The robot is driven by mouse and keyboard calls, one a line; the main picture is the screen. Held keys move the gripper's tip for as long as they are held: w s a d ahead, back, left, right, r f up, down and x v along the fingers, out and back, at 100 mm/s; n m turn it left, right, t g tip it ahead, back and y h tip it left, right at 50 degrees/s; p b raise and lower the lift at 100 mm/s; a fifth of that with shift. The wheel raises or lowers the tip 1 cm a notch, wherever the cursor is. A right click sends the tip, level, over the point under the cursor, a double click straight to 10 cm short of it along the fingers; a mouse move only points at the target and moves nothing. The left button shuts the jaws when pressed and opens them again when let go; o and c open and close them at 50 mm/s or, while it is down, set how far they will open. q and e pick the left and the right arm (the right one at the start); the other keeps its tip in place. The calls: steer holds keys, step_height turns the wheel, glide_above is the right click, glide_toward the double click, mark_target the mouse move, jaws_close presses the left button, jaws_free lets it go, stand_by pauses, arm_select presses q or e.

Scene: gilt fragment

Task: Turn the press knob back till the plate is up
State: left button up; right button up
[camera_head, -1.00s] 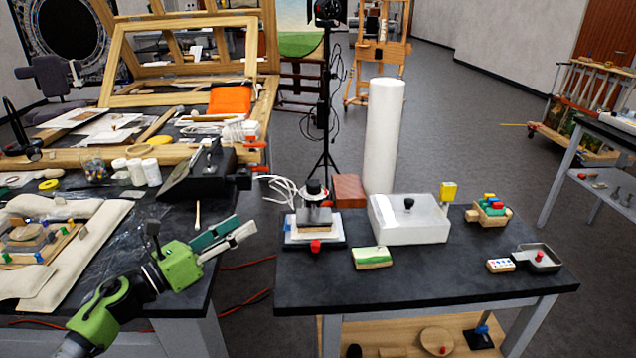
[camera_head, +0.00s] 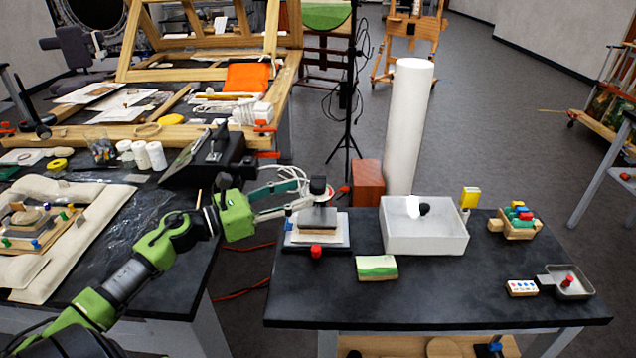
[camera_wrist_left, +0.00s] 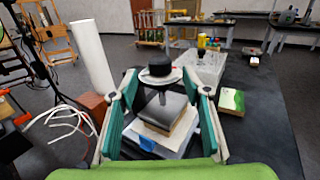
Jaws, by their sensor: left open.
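The press stands at the left end of the dark table, with a black knob (camera_head: 318,185) on top. The wrist view shows the knob (camera_wrist_left: 160,66) above a pale round disc. Below is a dark grey plate (camera_head: 318,218), lying low over a brown layer on a white base; I see no clear gap under the plate. My left gripper (camera_head: 302,192) is open and reaches in from the left at about knob height. In the wrist view its two teal-padded fingers stand to either side of the press, apart from the knob. My right gripper is not in view.
A white box (camera_head: 425,238) stands right of the press, with a white roll (camera_head: 408,125) and a reddish-brown block (camera_head: 367,183) behind. A small green painted block (camera_head: 377,268) lies in front. White cables (camera_head: 275,188) loop behind my left gripper. The table's front middle is clear.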

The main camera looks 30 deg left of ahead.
mark_target(310, 188)
arm_select(q)
steer(key=p+x, duration=0.1)
steer(key=x, duration=0.4)
steer(key=shift+a+r, duration=0.1)
steer(key=shift+w+d, duration=0.3)
steer(key=shift+w, duration=0.3)
steer(key=c, duration=1.1)
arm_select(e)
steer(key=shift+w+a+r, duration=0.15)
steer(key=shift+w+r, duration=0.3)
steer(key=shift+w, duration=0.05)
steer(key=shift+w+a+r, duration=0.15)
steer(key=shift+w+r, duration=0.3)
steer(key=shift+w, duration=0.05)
